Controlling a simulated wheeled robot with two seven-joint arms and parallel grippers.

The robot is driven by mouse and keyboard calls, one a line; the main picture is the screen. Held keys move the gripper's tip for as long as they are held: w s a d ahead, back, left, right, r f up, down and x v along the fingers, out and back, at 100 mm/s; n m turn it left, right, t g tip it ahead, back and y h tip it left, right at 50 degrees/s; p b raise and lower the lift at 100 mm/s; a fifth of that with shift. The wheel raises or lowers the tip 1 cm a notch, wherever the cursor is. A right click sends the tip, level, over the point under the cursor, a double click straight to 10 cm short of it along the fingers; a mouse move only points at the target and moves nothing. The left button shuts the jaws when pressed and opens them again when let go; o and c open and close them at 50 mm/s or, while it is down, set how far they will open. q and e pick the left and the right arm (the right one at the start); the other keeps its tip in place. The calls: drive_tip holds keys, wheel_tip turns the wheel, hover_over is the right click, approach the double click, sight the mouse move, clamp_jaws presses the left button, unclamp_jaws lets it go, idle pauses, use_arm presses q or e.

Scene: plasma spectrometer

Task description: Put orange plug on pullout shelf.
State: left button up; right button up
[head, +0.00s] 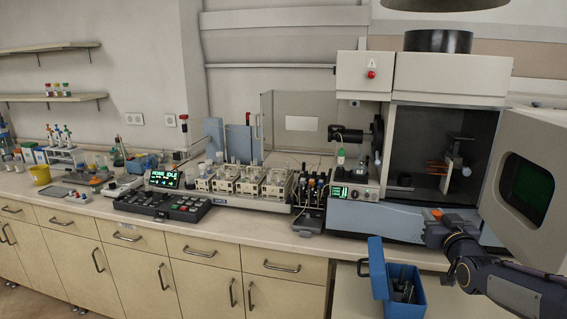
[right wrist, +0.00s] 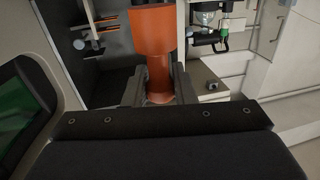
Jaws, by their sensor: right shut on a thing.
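The orange plug (head: 437,213) is held in my right gripper (head: 436,230), in front of the spectrometer. In the right wrist view the plug (right wrist: 151,35) stands up between the two fingers (right wrist: 158,88), which are shut on its narrower lower part. A pale, low surface (head: 347,292) below the counter edge looks like the pullout shelf. My right gripper is above and to the right of it. My left gripper is not in view.
A blue toolbox (head: 408,296) with its lid open stands on the low surface. The spectrometer's door (head: 528,185) is swung open at the right, close to my right arm. The counter (head: 290,224) holds several instruments. Bare room shows left of the toolbox.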

drive_tip(key=s+a+f, duration=0.5)
drive_tip(key=s+f, duration=0.1)
drive_tip(key=f, duration=0.4)
drive_tip(key=s+a+f, duration=0.6)
drive_tip(key=f, duration=0.5)
drive_tip(key=s+a+f+y, duration=0.1)
drive_tip(key=s+a+f, duration=0.5)
drive_tip(key=f, duration=0.5)
drive_tip(key=shift+s+n, duration=0.4)
